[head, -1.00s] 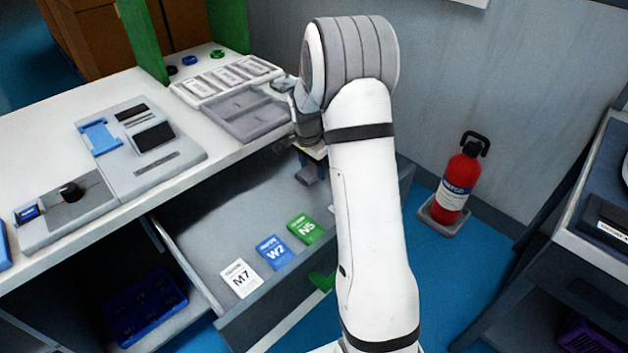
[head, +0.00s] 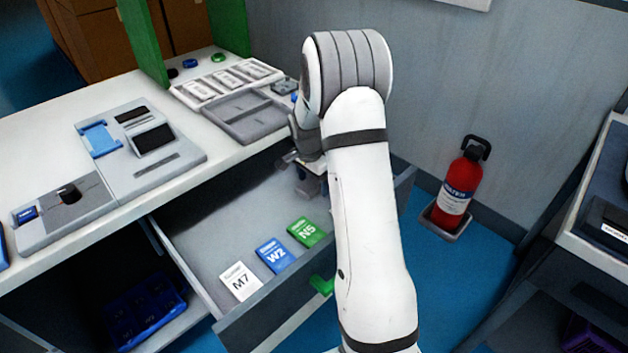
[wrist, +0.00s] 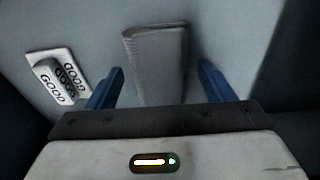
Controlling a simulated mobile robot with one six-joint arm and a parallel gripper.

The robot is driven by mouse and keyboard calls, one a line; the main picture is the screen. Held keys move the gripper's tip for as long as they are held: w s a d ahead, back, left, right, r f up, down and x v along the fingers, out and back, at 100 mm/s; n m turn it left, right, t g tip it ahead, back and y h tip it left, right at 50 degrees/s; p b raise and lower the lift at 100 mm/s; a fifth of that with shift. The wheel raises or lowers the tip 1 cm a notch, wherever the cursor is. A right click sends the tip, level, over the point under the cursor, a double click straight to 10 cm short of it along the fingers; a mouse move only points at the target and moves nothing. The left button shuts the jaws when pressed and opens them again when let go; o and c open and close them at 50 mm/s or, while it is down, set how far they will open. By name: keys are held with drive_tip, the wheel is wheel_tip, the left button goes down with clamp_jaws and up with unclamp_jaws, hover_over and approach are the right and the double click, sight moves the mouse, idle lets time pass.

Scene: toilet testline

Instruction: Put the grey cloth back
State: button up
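The grey cloth (wrist: 157,62) is a folded, flat piece lying on the floor of the open drawer (head: 215,240). In the wrist view it sits between the two blue fingers of my gripper (wrist: 160,75), with a gap visible on the right side. My gripper is open. In the head view my gripper (head: 309,184) is low in the far right part of the drawer, partly behind my arm. I cannot make out the cloth in the head view.
White M7 (head: 239,281), blue W2 (head: 275,255) and green N5 (head: 306,232) packets lie in the drawer. Small GOOD-labelled pieces (wrist: 62,80) lie left of the cloth. A grey tray (head: 245,118) stands on the counter. A fire extinguisher (head: 460,187) stands right.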

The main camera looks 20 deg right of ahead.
sight(309, 185)
wheel_tip(309, 185, up, 12)
drive_tip(key=a+p, duration=0.1)
drive_tip(key=p, duration=0.1)
drive_tip(key=s+a+r+n, duration=0.2)
drive_tip(key=s+a+n, duration=0.1)
drive_tip(key=s, duration=0.6)
drive_tip(key=s+a+r+n, duration=0.2)
drive_tip(key=s+a+n, duration=0.2)
drive_tip(key=s, duration=0.6)
drive_tip(key=s+a+r+n+t+y, duration=0.1)
drive_tip(key=s+a+r+n, duration=0.2)
drive_tip(key=s+n, duration=0.3)
drive_tip(key=shift+s+a+r+n, duration=0.1)
drive_tip(key=shift+s+a+n, duration=0.05)
drive_tip(key=shift+s, duration=0.95)
drive_tip(key=shift+s+a+n, duration=0.15)
drive_tip(key=shift+s, duration=0.9)
